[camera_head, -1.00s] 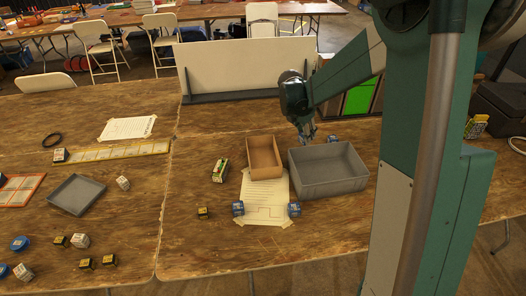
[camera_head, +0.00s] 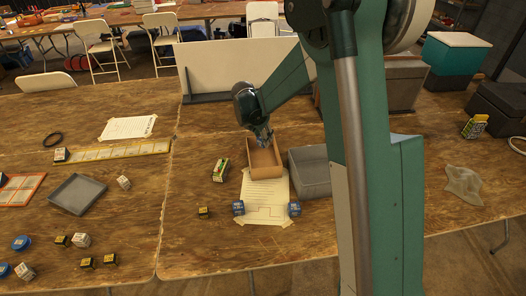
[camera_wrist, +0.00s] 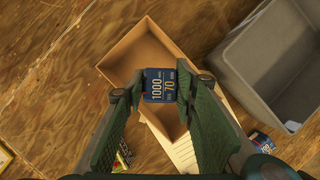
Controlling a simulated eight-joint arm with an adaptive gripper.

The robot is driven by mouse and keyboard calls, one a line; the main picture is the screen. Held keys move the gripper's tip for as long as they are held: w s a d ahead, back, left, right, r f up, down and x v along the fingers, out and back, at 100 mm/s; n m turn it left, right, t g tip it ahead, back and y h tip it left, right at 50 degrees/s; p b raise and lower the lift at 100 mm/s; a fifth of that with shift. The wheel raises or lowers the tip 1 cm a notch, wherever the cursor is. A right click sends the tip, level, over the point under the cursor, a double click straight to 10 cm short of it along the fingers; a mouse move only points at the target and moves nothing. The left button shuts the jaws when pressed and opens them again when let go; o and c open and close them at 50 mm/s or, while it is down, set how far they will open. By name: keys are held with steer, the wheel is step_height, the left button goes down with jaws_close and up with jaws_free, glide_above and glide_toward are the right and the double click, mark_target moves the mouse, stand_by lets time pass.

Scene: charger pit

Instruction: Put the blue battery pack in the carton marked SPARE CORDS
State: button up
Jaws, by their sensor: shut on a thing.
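My gripper (camera_wrist: 160,88) is shut on a blue battery pack (camera_wrist: 160,85) printed 1000 and 70. In the wrist view the pack appears over the open brown carton (camera_wrist: 150,45). In the head view my gripper (camera_head: 263,139) is above the back part of this carton (camera_head: 263,173). The visible part of the carton's inside looks empty. No SPARE CORDS marking can be read on it. A grey open bin (camera_head: 310,177) stands to its right, partly hidden by my arm.
A green and yellow box (camera_head: 220,171) stands left of the carton. A grey tray (camera_head: 77,194) lies further left. A white board (camera_head: 230,70) stands behind.

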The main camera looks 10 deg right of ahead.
steer(key=shift+d+f, duration=0.1)
steer(key=shift+f, duration=0.3)
steer(key=b, duration=0.1)
glide_toward(266, 159)
steer(key=shift+w+d+f, duration=0.25)
steer(key=shift+w+d, duration=0.3)
steer(key=shift+f+b, duration=0.5)
steer(key=shift+f, duration=1.35)
steer(key=shift+f, duration=0.2)
steer(key=o, duration=1)
steer(key=shift+r, duration=0.2)
